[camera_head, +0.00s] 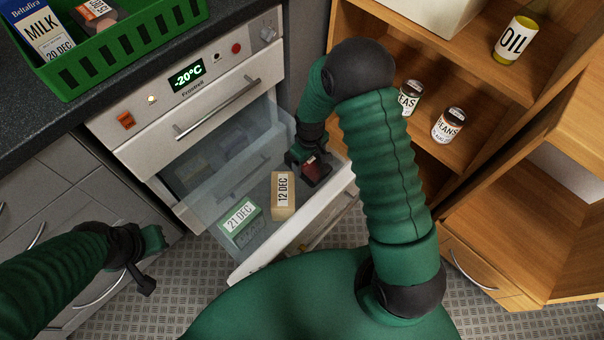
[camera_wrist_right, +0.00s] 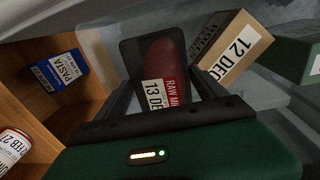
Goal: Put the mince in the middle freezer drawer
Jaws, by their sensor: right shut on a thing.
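The mince is a dark tray pack with red contents (camera_head: 317,171); its label in the wrist view (camera_wrist_right: 165,92) reads "RAW MI" and "13 DE". My right gripper (camera_head: 308,162) is shut on it and holds it inside the open freezer drawer (camera_head: 290,236), near the drawer's right end. I cannot tell whether the pack touches the drawer floor. A brown box (camera_head: 283,194) marked 12 DEC lies just left of the pack. My left gripper (camera_head: 143,262) is away to the left, outside the drawer; its jaw opening is unclear.
A green box (camera_head: 240,226) marked 21 DEC lies in the drawer's left part. The closed drawer above has a handle (camera_head: 217,108). A green crate (camera_head: 120,45) stands on the counter. Wooden shelves (camera_head: 470,75) with cans stand at the right.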

